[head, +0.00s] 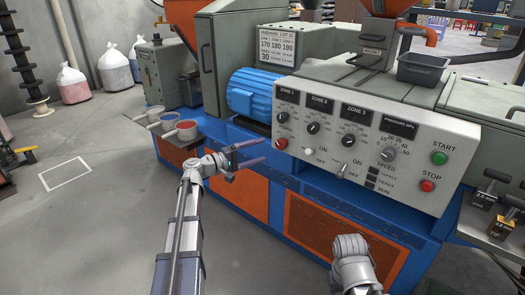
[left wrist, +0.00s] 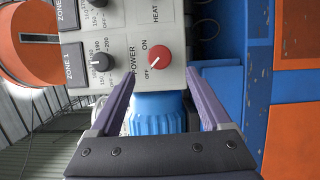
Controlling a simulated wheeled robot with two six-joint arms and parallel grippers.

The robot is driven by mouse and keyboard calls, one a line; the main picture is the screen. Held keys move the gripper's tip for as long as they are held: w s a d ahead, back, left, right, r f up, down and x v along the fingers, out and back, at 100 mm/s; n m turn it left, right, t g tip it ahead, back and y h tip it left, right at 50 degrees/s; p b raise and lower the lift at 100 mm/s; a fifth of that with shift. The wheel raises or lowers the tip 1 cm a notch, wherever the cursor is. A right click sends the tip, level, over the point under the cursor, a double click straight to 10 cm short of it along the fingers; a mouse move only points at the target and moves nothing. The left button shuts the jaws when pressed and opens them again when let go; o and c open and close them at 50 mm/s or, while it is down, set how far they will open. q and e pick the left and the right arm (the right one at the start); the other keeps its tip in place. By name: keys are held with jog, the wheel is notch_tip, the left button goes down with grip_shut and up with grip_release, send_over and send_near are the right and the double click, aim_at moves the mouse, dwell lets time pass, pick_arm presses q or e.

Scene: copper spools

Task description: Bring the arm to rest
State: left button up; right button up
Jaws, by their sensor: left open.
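My left gripper (head: 256,153) is open and empty in front of the machine's blue base, below and left of the control panel (head: 366,143). In the left wrist view its two purple-grey fingers (left wrist: 162,98) are spread apart with nothing between them. Beyond them show the red power knob (left wrist: 158,57) and the blue ribbed motor (left wrist: 157,114). My right arm (head: 352,262) shows at the bottom of the head view, with a rounded grey end; its fingers cannot be made out.
Cups (head: 184,130) stand on a small shelf left of the machine. A dark grey bin (head: 421,69) sits on top at the right. Two labelled metal blocks (head: 484,194) lie at the right edge. White sacks (head: 72,84) stand at the back left.

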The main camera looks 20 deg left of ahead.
dwell(0.3)
pick_arm(q)
jog(key=s+d+f+m+g+y, duration=0.1)
jog(key=s+d+f+m+g, duration=0.2)
jog(key=d, duration=0.4)
jog(key=s+d+f+m+g, duration=0.1)
jog(key=s+d+f+g, duration=0.25)
jog(key=d+f, duration=0.2)
jog(key=s+d+f+m+g+y, duration=0.1)
jog(key=s+d+f+m+g, duration=0.2)
jog(key=d, duration=0.5)
jog(key=s+d+f+m+g+y+p, duration=0.1)
jog(key=s+d+f+m+g+y, duration=0.3)
jog(key=s, duration=0.6)
jog(key=s+a+f+m+y, duration=0.1)
jog(key=s+f+m+y, duration=0.1)
jog(key=s+f+y, duration=0.6)
notch_tip(320, 180, up, 41)
jog(key=s+p, duration=0.2)
jog(key=p, duration=3.6)
jog(key=shift+s+a+f+h, duration=0.2)
jog(key=shift+s+h, duration=0.2)
